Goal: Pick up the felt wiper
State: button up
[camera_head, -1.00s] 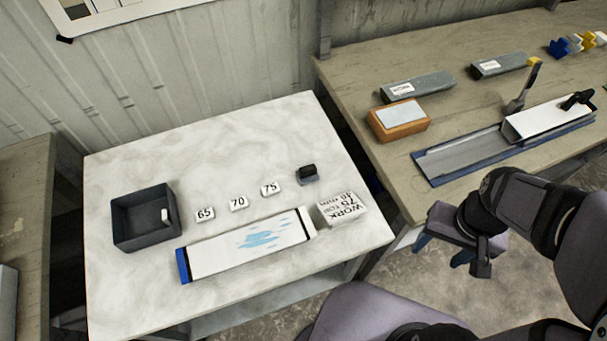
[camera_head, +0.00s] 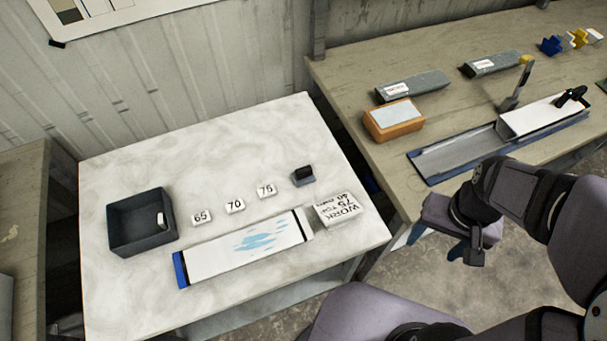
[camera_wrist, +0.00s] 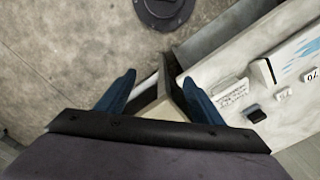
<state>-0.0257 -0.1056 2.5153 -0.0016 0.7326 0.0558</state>
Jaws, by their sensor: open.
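A small grey block with a black top (camera_head: 303,176), which looks like the felt wiper, sits on the white marbled table near its right edge. It also shows in the wrist view (camera_wrist: 256,115), to the right of my fingers. A white liner with wet blue streaks (camera_head: 225,253) and a blue left end lies in front of it. My gripper (camera_head: 436,244) is open and empty. It hangs beyond the table's right edge, well apart from the block. In the wrist view, its two blue fingers (camera_wrist: 158,92) stand apart over the gap beside the table.
A printed work card (camera_head: 337,209) lies right of the liner. Number tags, one reading 70 (camera_head: 235,206), lie behind it. A dark open bin (camera_head: 120,244) stands at left. The wooden bench (camera_head: 365,80) holds an orange block (camera_head: 394,127) and a metal trough (camera_head: 455,157).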

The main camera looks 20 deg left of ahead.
jog(key=w+a+m+b, duration=0.2)
jog(key=w+a, duration=0.3)
jog(key=w, duration=0.2)
jog(key=m+b, duration=0.5)
jog(key=m, duration=0.2)
send_over(303, 169)
notch_tip(303, 169, down, 8)
jog(key=shift+f, duration=0.1)
jog(key=shift+s+d+f+p, duration=0.1)
jog(key=shift+f+p, duration=1.45)
jog(key=shift+f, duration=2.05)
jog(key=shift+c, duration=0.6)
jog(key=c, duration=1)
